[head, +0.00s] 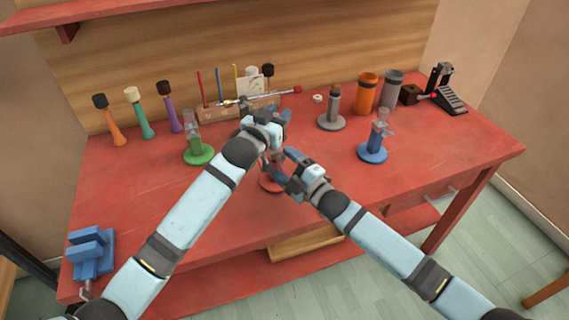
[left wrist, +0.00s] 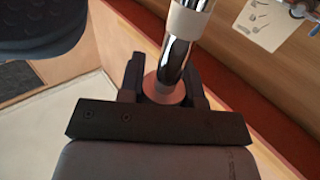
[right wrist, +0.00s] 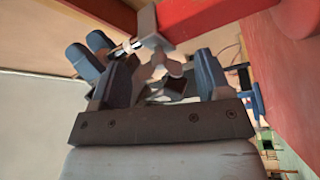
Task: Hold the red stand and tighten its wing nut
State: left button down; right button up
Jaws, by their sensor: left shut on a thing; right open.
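The red stand shows in the head view as a round red base (head: 270,184) on the bench, mostly hidden behind my grippers. My left gripper (head: 271,150) is shut on its upright chrome post, which shows in the left wrist view (left wrist: 176,58) between the fingers. My right gripper (head: 284,164) is open, low beside the stand on the right. In the right wrist view the pale wing nut (right wrist: 158,66) sits between the open fingers, with a gap on both sides. The left gripper's dark fingers (right wrist: 90,55) show behind it.
A green stand (head: 198,154) is to the left and a blue stand (head: 373,151) to the right. A rack (head: 222,112) with a rod stands behind. A blue vise (head: 92,250) is at the front left corner.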

jog(key=shift+w+a, duration=0.15)
jog(key=c, duration=0.9)
jog(key=shift+m+t, duration=0.5)
jog(key=shift+m, duration=0.4)
jog(key=o, duration=0.9)
